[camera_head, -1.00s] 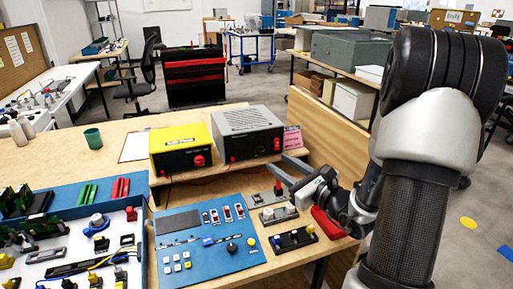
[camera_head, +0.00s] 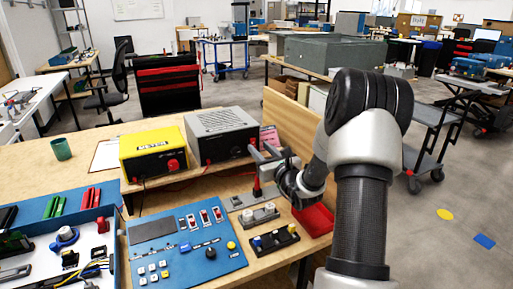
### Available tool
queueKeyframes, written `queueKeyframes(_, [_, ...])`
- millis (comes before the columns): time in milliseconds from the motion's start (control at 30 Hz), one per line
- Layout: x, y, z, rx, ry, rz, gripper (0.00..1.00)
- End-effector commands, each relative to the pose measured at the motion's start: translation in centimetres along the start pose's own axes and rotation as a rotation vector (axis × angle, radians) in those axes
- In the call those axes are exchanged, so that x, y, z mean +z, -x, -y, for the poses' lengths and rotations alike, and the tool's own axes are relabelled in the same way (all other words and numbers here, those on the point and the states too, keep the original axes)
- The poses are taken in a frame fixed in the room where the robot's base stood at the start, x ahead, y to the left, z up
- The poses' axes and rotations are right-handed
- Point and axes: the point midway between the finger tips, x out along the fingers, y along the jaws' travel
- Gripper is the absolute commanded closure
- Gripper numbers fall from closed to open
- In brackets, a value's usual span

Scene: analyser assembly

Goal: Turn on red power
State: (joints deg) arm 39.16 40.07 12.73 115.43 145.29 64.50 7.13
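A red upright lever switch (camera_head: 257,188) stands on a grey base plate (camera_head: 236,202) on the wooden bench. My gripper (camera_head: 260,155) is just above and behind the red lever. Its two fingers look spread apart and point up and left; whether one touches the lever I cannot tell. A grey power unit (camera_head: 220,122) with a red knob (camera_head: 252,150) stands behind to the left, close to the fingertips. A yellow power unit (camera_head: 150,143) with its own red knob (camera_head: 173,164) stands left of it.
A blue panel (camera_head: 200,262) with switches and buttons lies in front. A white-knobbed switch block (camera_head: 259,214), a black block with coloured knobs (camera_head: 274,240) and a red tray (camera_head: 314,220) are near my arm. A blue parts tray (camera_head: 112,189) is at left.

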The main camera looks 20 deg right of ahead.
Motion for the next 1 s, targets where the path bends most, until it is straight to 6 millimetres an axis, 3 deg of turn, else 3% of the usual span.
queueKeyframes(233, [0.0, -3.0, 0.0, 0.001, 0.000, 0.000, 0.66])
queueKeyframes(567, [0.0, -3.4, 0.0, 0.001, 0.000, 0.000, 0.66])
queueKeyframes(600, [0.0, -3.4, 0.0, 0.001, 0.000, 0.000, 0.67])
queueKeyframes(800, [0.0, -3.4, 0.0, 0.001, 0.001, 0.000, 1.00])
queueKeyframes(1000, [-0.5, -3.4, 0.0, 0.001, 0.000, 0.019, 1.00])
